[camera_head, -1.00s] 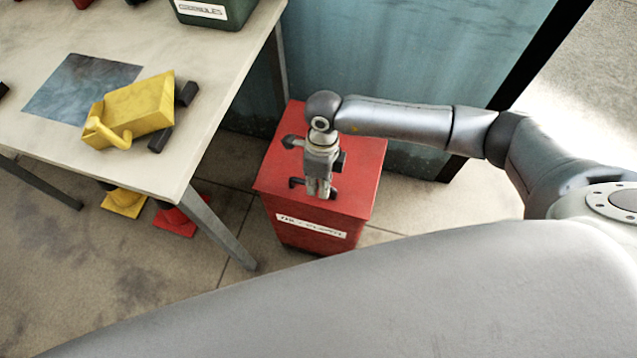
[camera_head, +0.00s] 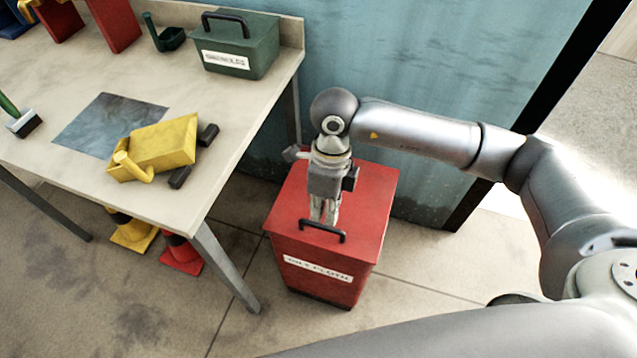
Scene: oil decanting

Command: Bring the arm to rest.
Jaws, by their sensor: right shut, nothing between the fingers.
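My right gripper (camera_head: 324,218) hangs straight down over the red bin (camera_head: 318,268) with a white label and a black lid handle (camera_head: 322,230). Its fingers are together and empty. The fingertips appear just behind the handle in the picture; I cannot tell whether they touch the lid. My right arm (camera_head: 420,134) comes in from the right, across the front of the blue-green panel. My left gripper is out of view.
The table (camera_head: 184,205) at the left holds a yellow can (camera_head: 158,146) lying by a dark mat (camera_head: 108,124), a brush (camera_head: 22,122) and a green box (camera_head: 237,52). Cones (camera_head: 181,256) stand below it. A blue-green panel (camera_head: 450,60) rises behind the bin. Floor is clear in front.

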